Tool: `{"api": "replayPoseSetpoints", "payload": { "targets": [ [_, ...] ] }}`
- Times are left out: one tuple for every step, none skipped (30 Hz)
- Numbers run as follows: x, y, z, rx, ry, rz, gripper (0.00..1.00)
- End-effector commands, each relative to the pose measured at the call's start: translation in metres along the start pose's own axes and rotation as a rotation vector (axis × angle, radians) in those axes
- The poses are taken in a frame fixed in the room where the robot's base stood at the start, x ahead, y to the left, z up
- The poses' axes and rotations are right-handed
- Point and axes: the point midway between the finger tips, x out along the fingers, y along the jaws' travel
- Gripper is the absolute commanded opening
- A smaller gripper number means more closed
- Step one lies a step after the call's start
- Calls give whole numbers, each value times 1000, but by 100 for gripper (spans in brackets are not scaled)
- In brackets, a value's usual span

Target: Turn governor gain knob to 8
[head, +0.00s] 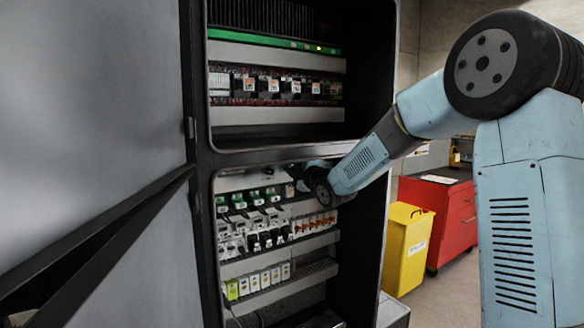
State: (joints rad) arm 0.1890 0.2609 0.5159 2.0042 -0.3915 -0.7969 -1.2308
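My arm (358,167) reaches from the right into the lower bay of an open dark cabinet (203,210). Its dark wrist is in front of the upper right part of the lower panel. My gripper (296,172) is at the left end of the wrist, close to the panel, small and dark. Its fingers cannot be made out, nor whether they touch anything. I cannot pick out the governor gain knob; the wrist covers part of the panel there.
The lower bay holds rows of green, black, white and orange devices (262,238). The upper bay holds a wired row (275,86). A grey door (90,120) stands left. A yellow bin (405,248) and red cabinet (452,215) stand right, with open floor before them.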

Motion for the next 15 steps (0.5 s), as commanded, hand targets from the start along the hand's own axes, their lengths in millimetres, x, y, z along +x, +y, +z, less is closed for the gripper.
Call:
{"api": "replayPoseSetpoints", "payload": {
  "targets": [
    [0, -2, 1, 2, -4, -3, 0],
    [0, -2, 1, 3, -5, -3, 0],
    [0, -2, 1, 6, -6, -3, 0],
    [1, -2, 1, 10, -6, -3, 0],
    [1, -2, 0, 15, -7, -3, 0],
    [1, -2, 0, 24, -8, -3, 0],
    [1, -2, 0, 32, -9, -3, 0],
    [1, -2, 0, 42, -11, -3, 0],
    [1, -2, 0, 59, -13, -3, 0],
    [1, -2, 0, 73, -15, -3, 0],
    [1, -2, 0, 88, -17, -3, 0],
    [1, -3, 0, 112, -20, -3, 0],
    [1, -3, -1, 132, -22, -3, 0],
    [1, -3, -1, 152, -25, -3, 0],
    [1, -3, -1, 183, -28, -4, 0]
  ]
}}
